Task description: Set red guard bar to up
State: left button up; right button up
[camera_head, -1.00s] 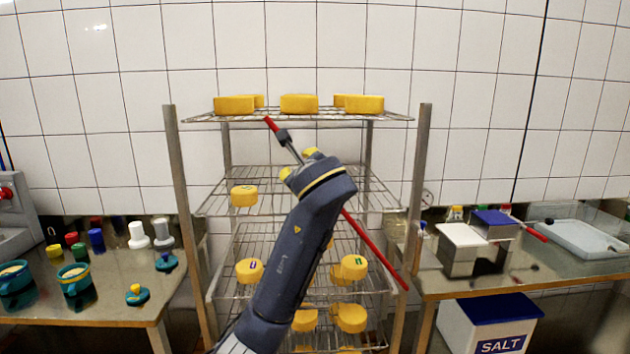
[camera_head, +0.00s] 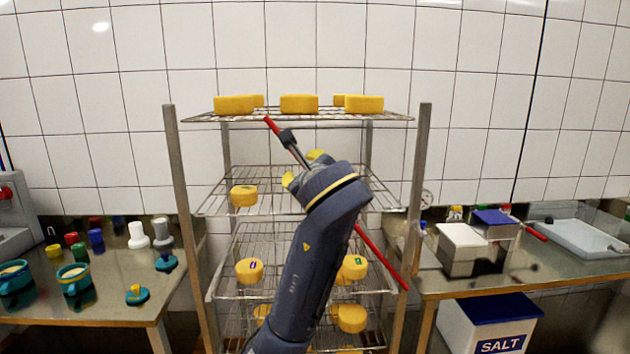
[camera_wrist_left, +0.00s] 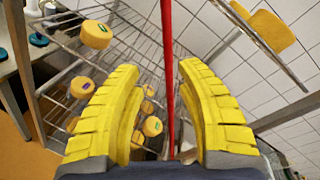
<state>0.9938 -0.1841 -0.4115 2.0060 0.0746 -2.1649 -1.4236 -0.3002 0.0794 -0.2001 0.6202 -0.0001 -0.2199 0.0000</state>
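The red guard bar (camera_head: 380,256) slants across the front of the wire rack in the head view, from upper left down to lower right. Its middle is hidden behind my left arm. A dark fitting and a grey rod show near its upper end. My left gripper (camera_head: 303,167) is at the bar's upper half, its yellow fingers partly hidden by the wrist. In the left wrist view, the fingers of my left gripper (camera_wrist_left: 160,70) are apart, and the red bar (camera_wrist_left: 168,62) runs lengthwise between them, with gaps to both sides. My right gripper is not in view.
The wire rack (camera_head: 421,170) holds several yellow cheeses (camera_head: 299,104) on its shelves. A left table (camera_head: 120,310) carries cups and moulds. A right table (camera_head: 460,285) carries white boxes and a tray (camera_head: 580,238). A salt bin (camera_head: 500,343) stands below it.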

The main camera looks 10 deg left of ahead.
pick_arm(q)
jog(key=v, duration=1)
dwell(0.9)
jog(key=shift+s, duration=0.1)
jog(key=shift+c, duration=0.4)
